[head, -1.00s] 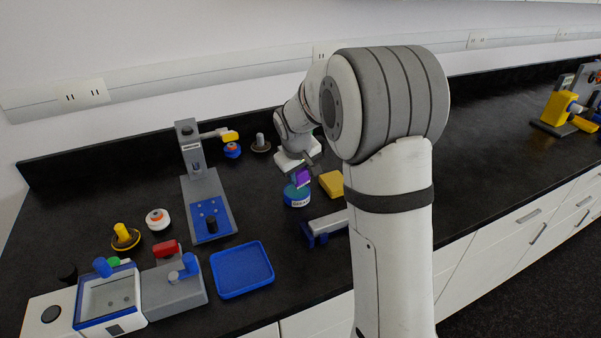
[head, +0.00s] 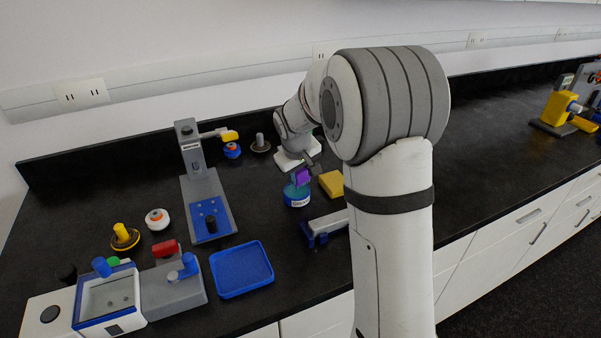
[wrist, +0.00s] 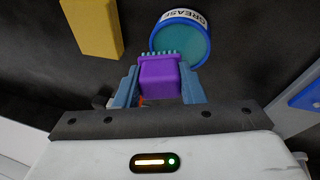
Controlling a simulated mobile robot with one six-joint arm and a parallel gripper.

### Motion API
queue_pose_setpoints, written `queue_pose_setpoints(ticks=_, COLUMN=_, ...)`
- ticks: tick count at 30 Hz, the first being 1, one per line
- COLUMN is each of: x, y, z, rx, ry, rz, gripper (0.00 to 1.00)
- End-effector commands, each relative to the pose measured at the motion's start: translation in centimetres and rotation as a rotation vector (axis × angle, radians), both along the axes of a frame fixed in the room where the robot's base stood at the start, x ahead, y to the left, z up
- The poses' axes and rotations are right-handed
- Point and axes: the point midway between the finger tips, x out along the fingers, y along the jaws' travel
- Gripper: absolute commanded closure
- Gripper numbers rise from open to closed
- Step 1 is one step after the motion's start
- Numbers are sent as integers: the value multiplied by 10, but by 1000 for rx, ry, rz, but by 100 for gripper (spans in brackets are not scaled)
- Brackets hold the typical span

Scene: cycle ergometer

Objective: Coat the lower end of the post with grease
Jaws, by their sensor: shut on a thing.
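My gripper (wrist: 158,88) is shut on a purple brush (wrist: 160,78) with a row of teal bristles. In the head view the purple brush (head: 303,176) is at the grease tub (head: 296,198), a round blue tub with a white band. In the wrist view the tub (wrist: 183,36) reads GREASE and has teal grease inside. The bristles overlap the tub's near rim there; I cannot tell whether they touch the grease. A light grey bar with a dark blue end (head: 326,228) lies in front of the tub, possibly the post; my arm hides its right part.
A yellow block (head: 332,183) lies right of the tub, also in the wrist view (wrist: 92,26). A blue tray (head: 241,269) is at the front. A grey stand (head: 196,160) with a blue pad and several knobs are left.

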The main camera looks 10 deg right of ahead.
Motion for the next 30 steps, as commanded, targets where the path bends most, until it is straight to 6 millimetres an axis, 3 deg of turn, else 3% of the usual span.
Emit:
queue_pose_setpoints(ticks=8, x=-1, y=0, z=5, rx=-1, ry=4, rz=0, gripper=93)
queue_pose_setpoints(ticks=30, x=0, y=0, z=66, rx=0, ry=0, rz=0, gripper=93)
